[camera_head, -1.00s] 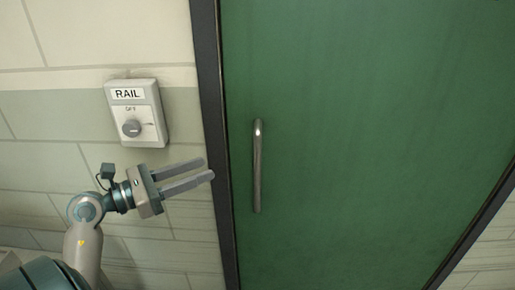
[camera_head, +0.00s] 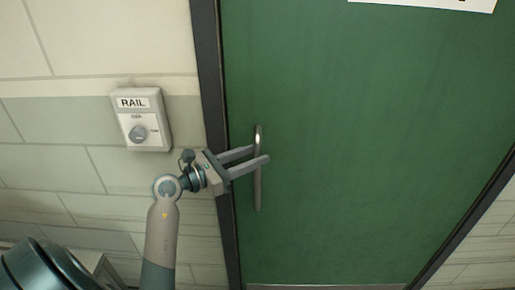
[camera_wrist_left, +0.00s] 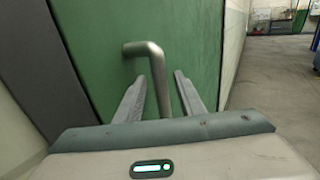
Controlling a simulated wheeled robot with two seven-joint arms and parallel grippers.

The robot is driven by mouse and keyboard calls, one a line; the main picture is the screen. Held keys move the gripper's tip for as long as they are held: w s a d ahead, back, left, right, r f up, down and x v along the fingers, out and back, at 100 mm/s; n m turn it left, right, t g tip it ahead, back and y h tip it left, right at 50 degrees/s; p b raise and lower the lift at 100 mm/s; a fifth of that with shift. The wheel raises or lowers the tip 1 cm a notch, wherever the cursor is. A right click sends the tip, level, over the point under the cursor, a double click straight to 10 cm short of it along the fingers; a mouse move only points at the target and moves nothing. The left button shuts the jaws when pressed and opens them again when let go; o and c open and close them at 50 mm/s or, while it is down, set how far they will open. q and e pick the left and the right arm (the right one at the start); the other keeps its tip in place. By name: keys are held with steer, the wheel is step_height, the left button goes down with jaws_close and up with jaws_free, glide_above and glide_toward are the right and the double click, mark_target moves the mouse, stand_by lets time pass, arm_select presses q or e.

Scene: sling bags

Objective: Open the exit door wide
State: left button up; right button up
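The green exit door (camera_head: 370,150) fills the middle and right of the head view and stands shut in its dark frame (camera_head: 212,100). Its upright metal bar handle (camera_head: 258,190) is near the door's left edge. My left gripper (camera_head: 261,155) is open at the handle's upper half, fingers pointing right. In the left wrist view, the handle (camera_wrist_left: 160,75) shows between the two open fingers (camera_wrist_left: 158,92), with gaps on both sides. Whether a finger touches it I cannot tell. My right gripper is not in view.
A white box labelled RAIL (camera_head: 142,118) with a round knob is on the tiled wall left of the frame. A white sign (camera_head: 430,3) is at the top of the door. In the left wrist view, open floor (camera_wrist_left: 275,75) shows at the right.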

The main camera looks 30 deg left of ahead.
arm_select(q)
steer(key=shift+x, duration=0.85)
jaws_close()
